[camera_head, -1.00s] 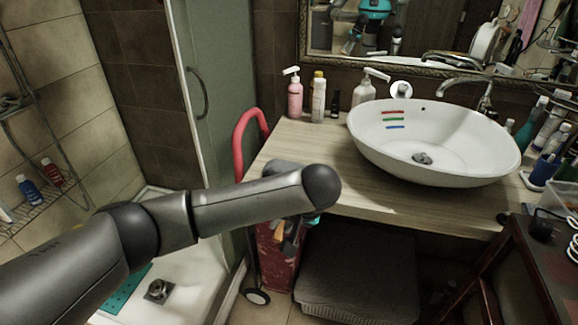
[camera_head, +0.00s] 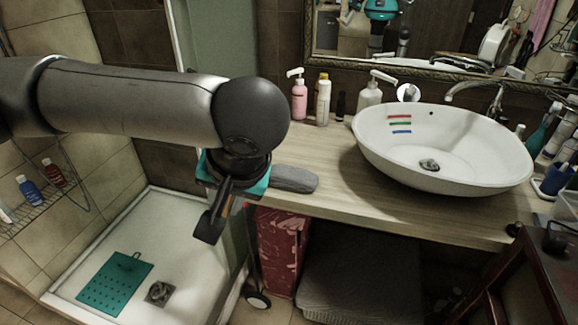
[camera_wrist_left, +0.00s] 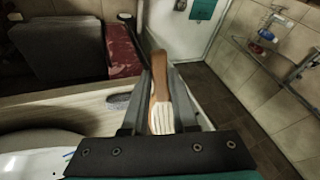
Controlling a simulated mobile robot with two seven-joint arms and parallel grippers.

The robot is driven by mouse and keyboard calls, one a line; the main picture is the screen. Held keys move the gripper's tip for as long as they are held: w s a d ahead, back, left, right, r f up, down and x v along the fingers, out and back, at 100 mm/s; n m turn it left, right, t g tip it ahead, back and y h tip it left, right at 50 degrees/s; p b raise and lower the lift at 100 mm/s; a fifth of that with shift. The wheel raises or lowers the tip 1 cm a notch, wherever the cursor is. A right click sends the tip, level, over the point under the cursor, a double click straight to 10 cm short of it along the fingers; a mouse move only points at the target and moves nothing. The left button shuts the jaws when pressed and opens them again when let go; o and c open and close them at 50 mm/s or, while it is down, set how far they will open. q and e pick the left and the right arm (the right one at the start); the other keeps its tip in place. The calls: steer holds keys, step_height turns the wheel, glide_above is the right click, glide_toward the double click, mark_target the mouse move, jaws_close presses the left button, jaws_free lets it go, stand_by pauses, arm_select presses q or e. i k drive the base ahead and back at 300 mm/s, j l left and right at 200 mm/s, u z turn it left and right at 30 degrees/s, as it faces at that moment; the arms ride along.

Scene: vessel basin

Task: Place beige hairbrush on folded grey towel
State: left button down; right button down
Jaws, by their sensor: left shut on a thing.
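The beige hairbrush (camera_wrist_left: 160,88) is between the fingers of my left gripper in the left wrist view, with its brown handle pointing away and its pale striped part near the palm. My left gripper (camera_head: 220,215) is shut on it and hangs off the counter's left end in the head view, where the brush is mostly hidden. The folded grey towel (camera_head: 293,179) lies on the counter's left end, just right of the gripper and apart from it. The towel also shows small in the left wrist view (camera_wrist_left: 118,102). My right gripper is not in view.
A white basin (camera_head: 440,150) stands on the wooden counter (camera_head: 350,200). A pink bottle (camera_head: 299,98) and other bottles line the back. The counter between towel and basin is clear. A red cart (camera_head: 282,245) and a dark grey padded object (camera_head: 360,265) are below.

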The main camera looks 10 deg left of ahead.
mark_target(291, 172)
steer(key=i+u, duration=0.15)
steer(key=i, duration=0.3)
steer(key=i+l+u, duration=0.15)
steer(key=i, duration=0.3)
steer(key=i+l+u, duration=0.1)
steer(key=i, duration=0.3)
steer(key=l, duration=0.1)
